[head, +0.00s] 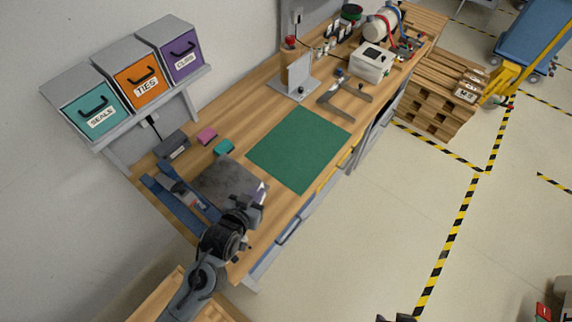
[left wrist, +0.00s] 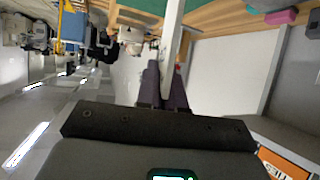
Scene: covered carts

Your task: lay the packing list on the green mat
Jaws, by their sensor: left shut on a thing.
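The green mat (head: 298,148) lies flat and bare on the middle of the wooden bench, and part of it shows in the left wrist view (left wrist: 145,5). My left gripper (head: 259,192) is above the near part of the bench, to the lower left of the mat and apart from it. In the left wrist view its fingers (left wrist: 163,85) are shut on a thin white strip, which looks like the packing list (left wrist: 173,35) seen edge-on. Only a sliver of it shows in the head view. Dark tips at the bottom edge of the head view may be my right gripper (head: 396,318).
A dark grey plate (head: 226,178), a pink block (head: 207,136) and a teal block (head: 223,147) lie left of the mat. A metal square (head: 343,97) and an upright stand (head: 298,78) are behind it. Labelled drawers (head: 137,78) hang on the wall.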

